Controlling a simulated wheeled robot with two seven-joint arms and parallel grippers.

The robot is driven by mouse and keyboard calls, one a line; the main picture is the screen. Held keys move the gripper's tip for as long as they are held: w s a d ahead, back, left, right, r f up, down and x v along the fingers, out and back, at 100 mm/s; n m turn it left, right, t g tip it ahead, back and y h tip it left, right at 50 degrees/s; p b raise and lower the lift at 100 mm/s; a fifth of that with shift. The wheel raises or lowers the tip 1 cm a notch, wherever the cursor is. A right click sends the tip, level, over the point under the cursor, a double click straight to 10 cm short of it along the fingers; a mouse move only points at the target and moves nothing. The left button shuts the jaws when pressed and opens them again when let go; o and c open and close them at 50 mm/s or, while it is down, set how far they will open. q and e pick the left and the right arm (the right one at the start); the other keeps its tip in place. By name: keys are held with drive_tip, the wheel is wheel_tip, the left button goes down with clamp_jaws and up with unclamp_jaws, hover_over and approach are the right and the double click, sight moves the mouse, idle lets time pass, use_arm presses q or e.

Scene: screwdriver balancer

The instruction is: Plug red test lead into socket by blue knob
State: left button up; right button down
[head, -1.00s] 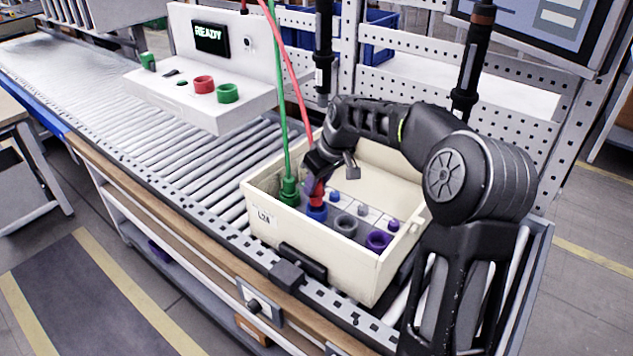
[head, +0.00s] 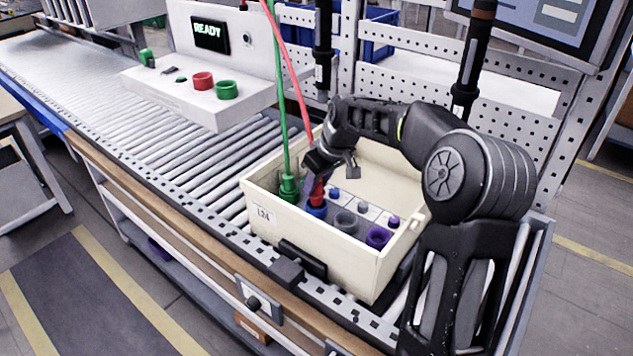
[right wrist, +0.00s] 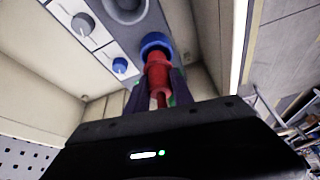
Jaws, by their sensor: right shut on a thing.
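The red test lead's plug (head: 317,194) is held by my right gripper (head: 319,184) inside the cream box. In the right wrist view the gripper (right wrist: 157,92) is shut on the red plug (right wrist: 158,72), whose tip is at the blue socket (right wrist: 156,43). The blue socket's ring (head: 316,210) shows just under the plug. How deep the plug sits is hidden. The blue knob (right wrist: 120,65) is beside that socket, and it also shows in the head view (head: 334,193). My left gripper is not in view.
The green lead's plug (head: 289,188) stands in the box's left corner. Grey (head: 346,222) and purple (head: 378,238) sockets lie to the right. The cream box (head: 262,232) sits on the roller conveyor (head: 180,165). A white tester with a READY display (head: 210,32) stands behind.

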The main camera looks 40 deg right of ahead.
sight(317, 192)
drive_tip(key=shift+f+b, duration=1.05)
drive_tip(key=shift+f, duration=0.5)
drive_tip(key=c, duration=1)
unclamp_jaws()
drive_tip(key=shift+r, duration=0.1)
drive_tip(key=v, duration=0.7)
drive_tip(key=shift+s+r, duration=0.15)
drive_tip(key=shift+r, duration=0.15)
